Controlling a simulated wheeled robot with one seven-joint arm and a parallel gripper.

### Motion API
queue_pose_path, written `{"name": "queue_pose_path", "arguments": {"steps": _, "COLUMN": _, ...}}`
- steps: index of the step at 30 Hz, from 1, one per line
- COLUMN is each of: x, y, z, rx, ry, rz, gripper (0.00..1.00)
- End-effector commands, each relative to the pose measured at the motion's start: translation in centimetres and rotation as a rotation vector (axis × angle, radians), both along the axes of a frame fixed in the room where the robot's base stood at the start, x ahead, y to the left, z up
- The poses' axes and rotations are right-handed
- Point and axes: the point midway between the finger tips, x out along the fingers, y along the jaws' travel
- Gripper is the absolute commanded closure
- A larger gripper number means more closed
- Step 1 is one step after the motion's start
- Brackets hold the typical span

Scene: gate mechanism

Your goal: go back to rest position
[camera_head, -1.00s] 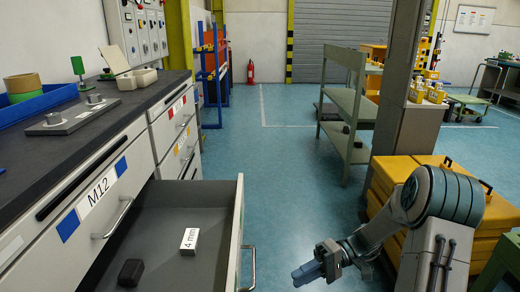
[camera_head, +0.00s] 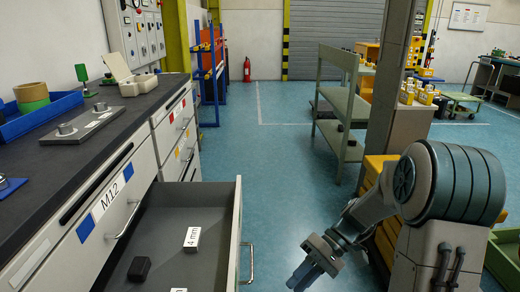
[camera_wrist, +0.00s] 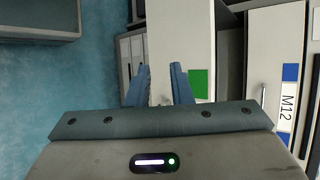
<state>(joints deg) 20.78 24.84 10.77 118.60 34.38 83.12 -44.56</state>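My gripper (camera_head: 303,277) hangs at the lower middle of the head view, to the right of the open drawer (camera_head: 231,225) and apart from it. In the wrist view my gripper (camera_wrist: 160,84) shows two blue-grey fingers with a clear gap and nothing held between them. Behind the fingers is a pale drawer front with a green patch (camera_wrist: 198,86). My arm is bent, with its large joint at the right of the head view.
The open drawer holds a dark block (camera_head: 139,269) and a box marked 4 mm (camera_head: 192,238). The M12 drawer (camera_head: 108,208) is shut. Yellow cases (camera_head: 373,172) stand behind my arm, and a grey shelf (camera_head: 338,115) stands farther back. Blue floor between is clear.

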Motion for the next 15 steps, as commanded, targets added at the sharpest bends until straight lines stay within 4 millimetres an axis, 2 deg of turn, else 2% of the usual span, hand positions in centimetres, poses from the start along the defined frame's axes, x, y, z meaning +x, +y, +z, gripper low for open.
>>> {"name": "queue_pose_path", "arguments": {"steps": 1, "x": -0.7, "y": 0.0, "z": 2.4, "rx": -0.063, "ry": -0.019, "rz": 0.005, "gripper": 0.80}}
{"name": "queue_pose_path", "arguments": {"steps": 15, "x": -6.3, "y": -2.6, "z": 15.4, "rx": -0.640, "ry": -0.277, "rz": -0.119, "gripper": 0.80}}
